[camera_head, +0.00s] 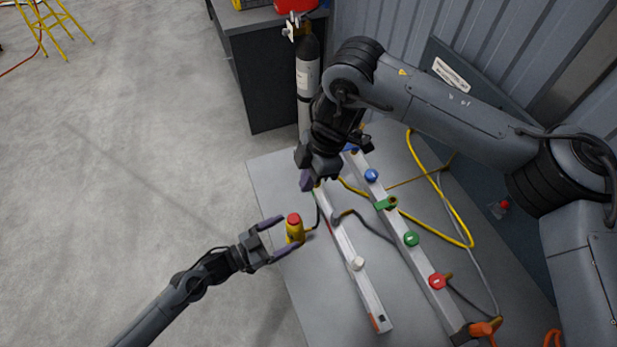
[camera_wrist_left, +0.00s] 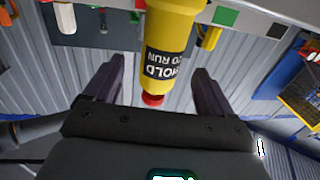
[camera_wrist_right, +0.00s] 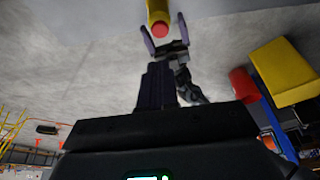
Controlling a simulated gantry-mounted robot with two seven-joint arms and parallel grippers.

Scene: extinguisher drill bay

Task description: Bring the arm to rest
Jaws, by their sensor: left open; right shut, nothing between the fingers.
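A yellow hold-to-run handle (camera_head: 295,232) with a red button on its end stands at the left edge of the grey table. My left gripper (camera_head: 279,236) is open, its two fingers on either side of the handle. In the left wrist view the handle (camera_wrist_left: 168,50), marked "HOLD TO RUN", lies between the spread fingers, with gaps on both sides. My right gripper (camera_head: 308,181) is shut and empty, above the far left part of the table. In the right wrist view its closed fingers (camera_wrist_right: 157,86) point towards the handle (camera_wrist_right: 158,18) and my left gripper.
A white rail (camera_head: 350,262) and a second rail (camera_head: 421,256) with coloured knobs lie on the table (camera_head: 285,172). Yellow and grey hoses loop at the right. A gas cylinder (camera_head: 307,78) stands beside a dark cabinet (camera_head: 262,85).

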